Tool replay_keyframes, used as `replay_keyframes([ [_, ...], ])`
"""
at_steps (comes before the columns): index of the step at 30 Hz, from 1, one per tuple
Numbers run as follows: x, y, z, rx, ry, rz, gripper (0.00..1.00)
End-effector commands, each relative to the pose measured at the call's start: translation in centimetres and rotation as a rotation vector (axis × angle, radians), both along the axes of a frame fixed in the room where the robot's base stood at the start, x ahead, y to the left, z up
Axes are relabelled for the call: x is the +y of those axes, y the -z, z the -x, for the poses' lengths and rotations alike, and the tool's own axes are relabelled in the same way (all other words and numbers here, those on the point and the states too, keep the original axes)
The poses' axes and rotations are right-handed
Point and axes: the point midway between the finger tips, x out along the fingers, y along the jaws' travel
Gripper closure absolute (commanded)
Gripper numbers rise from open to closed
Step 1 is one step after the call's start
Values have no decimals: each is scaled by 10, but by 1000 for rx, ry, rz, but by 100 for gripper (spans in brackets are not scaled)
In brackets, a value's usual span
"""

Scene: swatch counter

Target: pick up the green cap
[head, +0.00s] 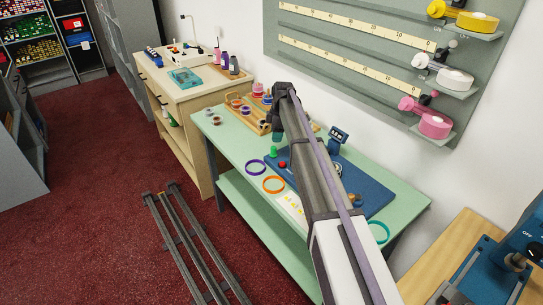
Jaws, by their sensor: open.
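A small green piece, which looks like the green cap (273,152), sits on the light green counter, by the left edge of the blue mat. My gripper (277,137) is above it in the head view, pointing down, with a visible gap to the green piece. The jaws are open and look empty, though they are small and dark here. My arm crosses the counter and hides part of the blue mat.
A small red piece (282,164) lies close to the green one. Purple (256,167) and orange (273,184) rings lie in front. A wooden tray (247,117) with spools is behind left. A blue mat (371,197) with a dark device (338,136) is to the right.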

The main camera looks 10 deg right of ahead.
Motion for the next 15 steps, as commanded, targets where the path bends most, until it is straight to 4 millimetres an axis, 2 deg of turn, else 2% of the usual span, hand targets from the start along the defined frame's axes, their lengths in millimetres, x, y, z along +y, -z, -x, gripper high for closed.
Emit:
replay_keyframes([
  [1, 1, 23, 0, 0, 0, 0, 43],
  [2, 2, 29, 0, 0, 0, 0, 43],
  [4, 3, 35, 0, 0, 1, 0, 43],
  [9, 4, 36, 0, 0, 2, 0, 43],
  [11, 5, 44, 0, 0, 2, 0, 43],
  [15, 9, 74, 1, 0, 2, 0, 43],
])
